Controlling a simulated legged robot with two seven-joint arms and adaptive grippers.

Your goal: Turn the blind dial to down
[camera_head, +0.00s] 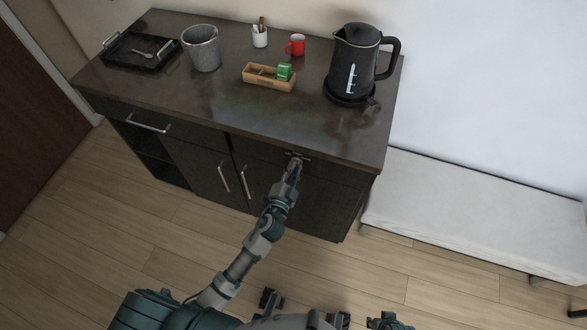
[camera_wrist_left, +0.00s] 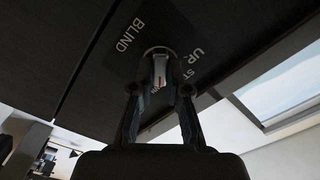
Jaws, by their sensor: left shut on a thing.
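The blind dial (camera_wrist_left: 159,66) is a round knob with a pale pointer, on the dark cabinet front in the left wrist view. The words BLIND and UP, the letters ST and part of another word show around it. The end of its pointer lies near that partly covered word, but I cannot tell its exact setting. My left gripper (camera_wrist_left: 159,90) is shut on the dial, one finger on each side. In the head view my left gripper (camera_head: 294,164) reaches the cabinet front just under the countertop and hides the dial.
The countertop (camera_head: 225,115) holds a black kettle (camera_head: 354,62), a wooden box (camera_head: 268,82), a red mug (camera_head: 296,45), a white cup (camera_head: 260,37), a grey bucket (camera_head: 202,50) and a black tray (camera_head: 118,52). A pale bench (camera_head: 470,215) stands right. The wooden floor left is clear.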

